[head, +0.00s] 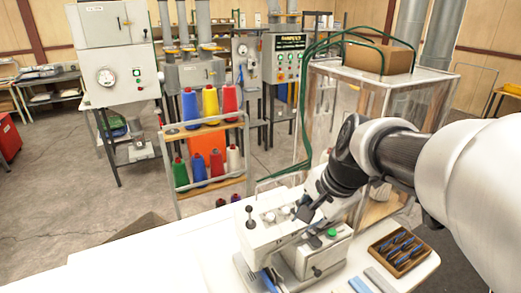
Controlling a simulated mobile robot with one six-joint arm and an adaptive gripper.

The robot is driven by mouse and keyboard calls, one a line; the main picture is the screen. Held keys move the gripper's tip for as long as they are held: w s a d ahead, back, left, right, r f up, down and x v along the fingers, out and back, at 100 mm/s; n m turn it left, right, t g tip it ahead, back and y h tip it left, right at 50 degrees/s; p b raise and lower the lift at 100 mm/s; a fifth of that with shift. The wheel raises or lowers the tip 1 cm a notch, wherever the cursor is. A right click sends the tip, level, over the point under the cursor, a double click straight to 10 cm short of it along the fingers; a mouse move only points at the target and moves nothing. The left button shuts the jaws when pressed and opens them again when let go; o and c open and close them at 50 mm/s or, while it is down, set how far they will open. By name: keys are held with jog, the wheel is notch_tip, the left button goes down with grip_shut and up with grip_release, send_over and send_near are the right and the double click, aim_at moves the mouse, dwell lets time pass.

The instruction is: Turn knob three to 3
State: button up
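A white sewing-type machine (270,232) stands on the white table. Small round knobs (270,217) show on its top and front, too small for me to read any numbers or tell which is knob three. A green button (331,233) is on its right part. My arm reaches in from the right. My gripper (308,211) is low over the top of the machine and hides part of it. I cannot tell whether it touches a knob, or whether its fingers are open or shut.
A wooden tray (423,259) of dark blue items sits at the table's right. Flat strips (380,280) lie near the front edge. A clear-walled box (330,105) stands behind the machine. A rack of thread cones (211,140) is beyond the table. The table's left part (140,265) is clear.

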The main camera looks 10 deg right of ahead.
jog(key=w+d+r+m+p, duration=0.1)
jog(key=w+d+m+p, duration=0.6)
jog(key=w+d+m, duration=0.5)
jog(key=shift+n+y, duration=0.4)
jog(key=shift+n, duration=0.3)
jog(key=x, duration=0.6)
jog(key=w+a+x, duration=0.1)
jog(key=x, duration=0.5)
jog(key=a+r+x, duration=0.1)
jog(key=x, duration=0.5)
jog(key=shift+w+r+b, duration=0.1)
jog(key=shift+w+b, duration=0.25)
jog(key=shift+c, duration=0.4)
grip_shut()
